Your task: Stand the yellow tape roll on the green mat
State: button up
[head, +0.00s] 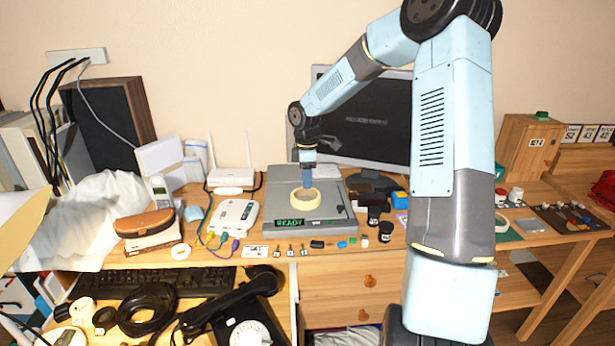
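A yellow tape roll (305,200) lies flat on the grey machine with the green READY display. My gripper (307,184) points straight down at the roll, its tip by the roll's far rim. The view is too small to tell whether the fingers are open or shut, or touching the roll. A green mat (513,236) shows in part on the right side of the desk, behind my arm.
The grey machine (345,228) stands mid-desk before a dark monitor (372,115). Small dark jars (385,232) stand to its right. A white card (531,225) and a dark tray of small parts (568,218) lie near the mat.

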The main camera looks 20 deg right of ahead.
aim_at(307, 202)
jog(key=shift+f, duration=4.15)
jog(key=c, duration=0.5)
jog(key=shift+r, duration=0.1)
jog(key=shift+r, duration=2.45)
